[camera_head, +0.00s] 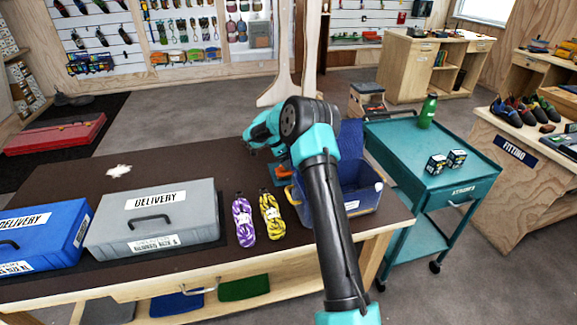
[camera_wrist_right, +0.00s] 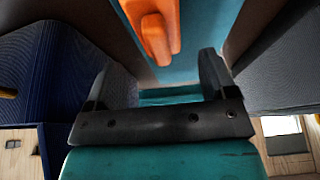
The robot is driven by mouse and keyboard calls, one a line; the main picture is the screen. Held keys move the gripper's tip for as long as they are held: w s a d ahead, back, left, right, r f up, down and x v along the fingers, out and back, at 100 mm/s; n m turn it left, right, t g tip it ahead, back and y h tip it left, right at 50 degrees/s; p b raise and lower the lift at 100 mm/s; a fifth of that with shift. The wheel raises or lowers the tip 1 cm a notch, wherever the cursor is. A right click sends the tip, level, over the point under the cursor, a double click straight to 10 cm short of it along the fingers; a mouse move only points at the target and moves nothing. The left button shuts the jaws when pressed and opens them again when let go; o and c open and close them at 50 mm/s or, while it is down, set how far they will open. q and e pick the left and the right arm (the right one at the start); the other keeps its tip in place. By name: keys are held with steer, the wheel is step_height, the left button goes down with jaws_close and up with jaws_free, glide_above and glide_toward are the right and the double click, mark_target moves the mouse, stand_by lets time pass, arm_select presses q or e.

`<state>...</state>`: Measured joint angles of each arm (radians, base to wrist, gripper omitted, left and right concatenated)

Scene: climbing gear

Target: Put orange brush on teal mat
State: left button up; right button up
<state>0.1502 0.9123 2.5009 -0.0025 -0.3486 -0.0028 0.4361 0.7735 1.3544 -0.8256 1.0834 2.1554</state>
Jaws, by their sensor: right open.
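The orange brush (camera_head: 283,171) shows in part beside the blue bin on the dark table, partly hidden by my right arm. In the right wrist view the orange brush (camera_wrist_right: 155,30) appears over the teal mat (camera_wrist_right: 196,45), ahead of the fingertips. In the head view only a small edge of the teal mat (camera_head: 271,172) shows. My right gripper (camera_head: 254,147) is near the brush; in the wrist view its two fingers (camera_wrist_right: 157,80) are apart with nothing between them. My left gripper is not in view.
A blue bin (camera_head: 365,200) stands right of the brush. Purple (camera_head: 243,222) and yellow (camera_head: 271,215) rope bundles lie in front. A grey case (camera_head: 190,238) and a blue case (camera_head: 45,250) fill the left front. The table's back left is mostly clear.

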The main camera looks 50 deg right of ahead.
mark_target(279, 170)
steer(key=v, duration=0.6)
steer(key=shift+r, duration=0.4)
steer(key=shift+w+a, duration=0.1)
steer(key=shift+a, duration=0.1)
